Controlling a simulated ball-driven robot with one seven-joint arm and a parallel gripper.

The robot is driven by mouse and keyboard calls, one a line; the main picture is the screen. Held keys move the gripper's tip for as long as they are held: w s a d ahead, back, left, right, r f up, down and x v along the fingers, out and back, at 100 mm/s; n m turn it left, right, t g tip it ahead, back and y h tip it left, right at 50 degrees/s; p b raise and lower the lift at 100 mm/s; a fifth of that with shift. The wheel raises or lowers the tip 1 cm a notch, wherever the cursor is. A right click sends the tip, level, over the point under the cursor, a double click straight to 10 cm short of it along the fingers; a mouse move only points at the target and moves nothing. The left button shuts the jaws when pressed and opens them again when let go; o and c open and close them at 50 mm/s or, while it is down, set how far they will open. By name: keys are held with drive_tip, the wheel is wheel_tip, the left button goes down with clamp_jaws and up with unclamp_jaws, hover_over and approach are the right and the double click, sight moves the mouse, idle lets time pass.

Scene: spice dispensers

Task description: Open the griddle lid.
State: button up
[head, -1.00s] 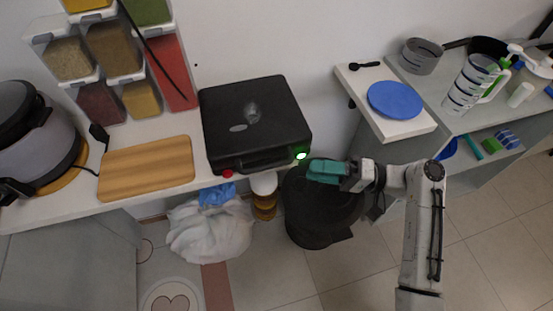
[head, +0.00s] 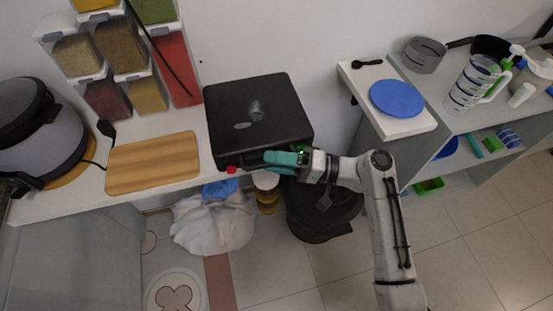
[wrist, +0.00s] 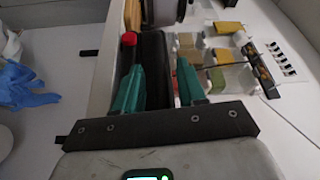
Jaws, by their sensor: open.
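The black griddle (head: 255,105) stands on the counter with its lid closed in the head view. A dark handle bar (head: 245,163) runs along its front edge. A red knob (head: 232,170) sits at the front left; it also shows in the wrist view (wrist: 128,38). My gripper (head: 268,158), with teal fingers, is at the right part of the griddle's front edge. In the wrist view my gripper (wrist: 158,72) is open, and the dark griddle (wrist: 155,55) shows between the fingers. I cannot tell whether the fingers touch the handle, as they partly hide it.
A wooden board (head: 150,162) lies left of the griddle, with spice dispensers (head: 125,45) behind it. A side shelf with a blue plate (head: 397,98) stands to the right. A black bin (head: 320,210) and a white bag (head: 212,222) are on the floor below.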

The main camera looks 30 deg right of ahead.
clamp_jaws()
idle(0.5)
